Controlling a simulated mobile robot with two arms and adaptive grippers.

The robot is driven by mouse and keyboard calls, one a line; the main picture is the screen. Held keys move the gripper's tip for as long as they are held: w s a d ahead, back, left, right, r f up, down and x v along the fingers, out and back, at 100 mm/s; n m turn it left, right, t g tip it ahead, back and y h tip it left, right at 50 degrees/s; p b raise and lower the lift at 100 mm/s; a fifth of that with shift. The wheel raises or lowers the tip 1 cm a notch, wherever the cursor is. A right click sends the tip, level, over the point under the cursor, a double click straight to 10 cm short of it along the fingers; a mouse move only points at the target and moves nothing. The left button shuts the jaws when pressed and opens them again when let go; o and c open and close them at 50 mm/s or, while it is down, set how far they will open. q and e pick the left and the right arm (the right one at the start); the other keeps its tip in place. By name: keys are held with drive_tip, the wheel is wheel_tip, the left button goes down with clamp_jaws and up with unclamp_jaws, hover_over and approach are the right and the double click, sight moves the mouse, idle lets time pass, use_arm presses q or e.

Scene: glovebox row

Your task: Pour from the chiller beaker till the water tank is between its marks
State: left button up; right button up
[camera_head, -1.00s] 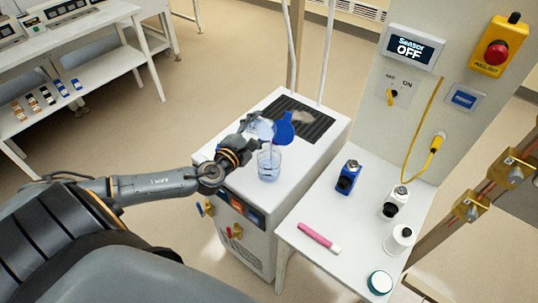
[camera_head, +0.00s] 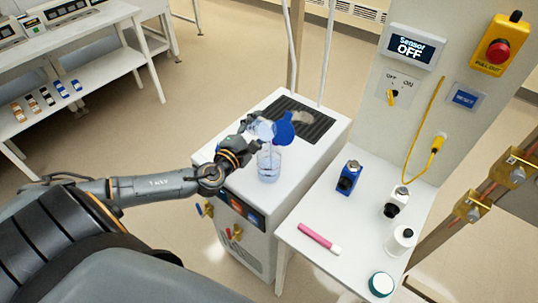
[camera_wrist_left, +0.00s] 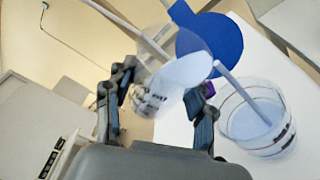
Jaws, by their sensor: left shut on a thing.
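My left gripper (camera_head: 248,128) is shut on the clear chiller beaker (camera_head: 263,130) and holds it tilted above the chiller's top. In the left wrist view the beaker (camera_wrist_left: 172,82) lies between both fingers, with pale liquid toward its lip. The clear water tank (camera_head: 269,166) stands on the chiller just below; it also shows in the left wrist view (camera_wrist_left: 258,122), open, with liquid inside and red and dark marks. A pale streak, seemingly poured water, runs from near the beaker's lip into the tank. The exact level against the marks is unclear. A blue round lid (camera_head: 284,128) stands beside the tank. My right gripper is out of view.
The white chiller (camera_head: 228,182) has a dark grille (camera_head: 300,122) behind the tank. Thin vertical pipes rise behind the chiller.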

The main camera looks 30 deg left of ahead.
use_arm(q)
drive_tip(key=shift+r+m+t+b, duration=0.3)
drive_tip(key=shift+r+m+b, duration=0.1)
drive_tip(key=shift+m+b, duration=0.25)
idle(2.0)
drive_tip(key=shift+r+m+t, duration=0.3)
drive_tip(key=shift+r+m, duration=0.05)
drive_tip(key=shift+m, duration=0.3)
idle(1.8)
